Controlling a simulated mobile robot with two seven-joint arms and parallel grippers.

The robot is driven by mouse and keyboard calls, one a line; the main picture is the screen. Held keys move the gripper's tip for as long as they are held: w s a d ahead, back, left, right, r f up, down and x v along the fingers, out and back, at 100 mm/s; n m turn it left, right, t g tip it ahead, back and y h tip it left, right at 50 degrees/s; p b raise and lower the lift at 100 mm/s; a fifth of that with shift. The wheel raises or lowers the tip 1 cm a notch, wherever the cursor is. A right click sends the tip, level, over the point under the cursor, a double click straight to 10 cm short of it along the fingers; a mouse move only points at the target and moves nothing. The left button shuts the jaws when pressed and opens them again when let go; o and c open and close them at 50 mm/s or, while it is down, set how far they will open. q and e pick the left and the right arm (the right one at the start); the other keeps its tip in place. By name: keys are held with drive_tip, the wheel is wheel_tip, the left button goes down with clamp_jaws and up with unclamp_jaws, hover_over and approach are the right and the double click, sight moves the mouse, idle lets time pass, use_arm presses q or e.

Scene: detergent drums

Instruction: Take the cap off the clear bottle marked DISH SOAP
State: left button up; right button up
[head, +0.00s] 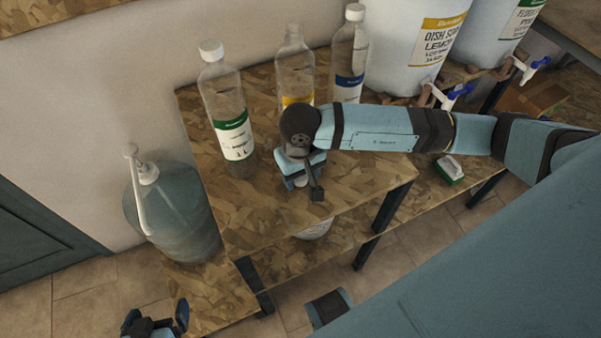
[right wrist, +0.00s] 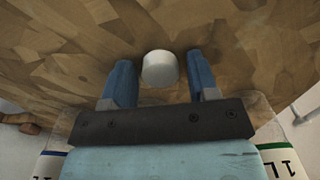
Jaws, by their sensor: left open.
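A clear bottle with a yellow label (head: 297,100) stands at the back of the wooden table; its neck shows no cap. Its label is partly hidden by my right arm, so I cannot read its name. A white round cap (right wrist: 160,70) sits on the wood; it also shows in the head view (head: 300,182). My right gripper (head: 303,172) is over it, fingers open on either side in the right wrist view (right wrist: 158,62), with a gap at each side. My left gripper (head: 155,325) is open and empty at the bottom left, away from the table.
Capped clear bottles stand either side: one green-labelled (head: 232,130), one blue-labelled (head: 348,62). White drums (head: 405,45) with taps stand at the back right. A large pump jug (head: 172,215) is left of the table (head: 250,225). A green-and-white brush (head: 449,169) lies at right. The table front is clear.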

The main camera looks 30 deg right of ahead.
sight(295, 98)
drive_tip(key=shift+r, duration=0.45)
wheel_tip(295, 98, up, 12)
drive_tip(key=shift+f+p, duration=0.25)
drive_tip(key=shift+p, duration=0.05)
